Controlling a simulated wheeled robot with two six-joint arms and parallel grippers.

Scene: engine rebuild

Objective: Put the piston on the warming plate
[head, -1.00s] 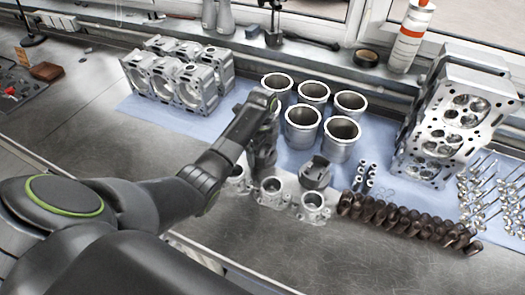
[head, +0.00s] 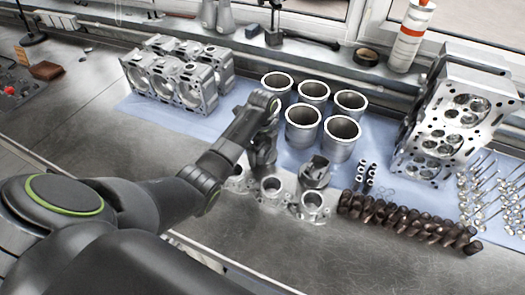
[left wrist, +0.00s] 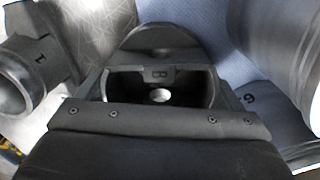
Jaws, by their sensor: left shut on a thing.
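My left gripper (head: 262,160) points down among the engine parts on the bench in the head view; its fingertips are hidden there. In the left wrist view it is shut on a dark part that I take for the piston (left wrist: 165,42). This part has a rounded edge, and behind the gripper's front edge a recess with a letter and a bright hole shows. In the head view the held part is largely hidden by my arm. A grey notched cylinder (head: 315,172) stands to the right of the gripper. I cannot make out the warming plate for certain. My right gripper is not in view.
Several cylinder liners (head: 303,118) stand close behind the gripper on blue cloth. Ring-shaped metal parts (head: 271,188) stand in front. An engine block (head: 185,85) is at the back left, dark lobed shafts (head: 405,222) at the right. Bare bench (head: 90,110) lies at the left.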

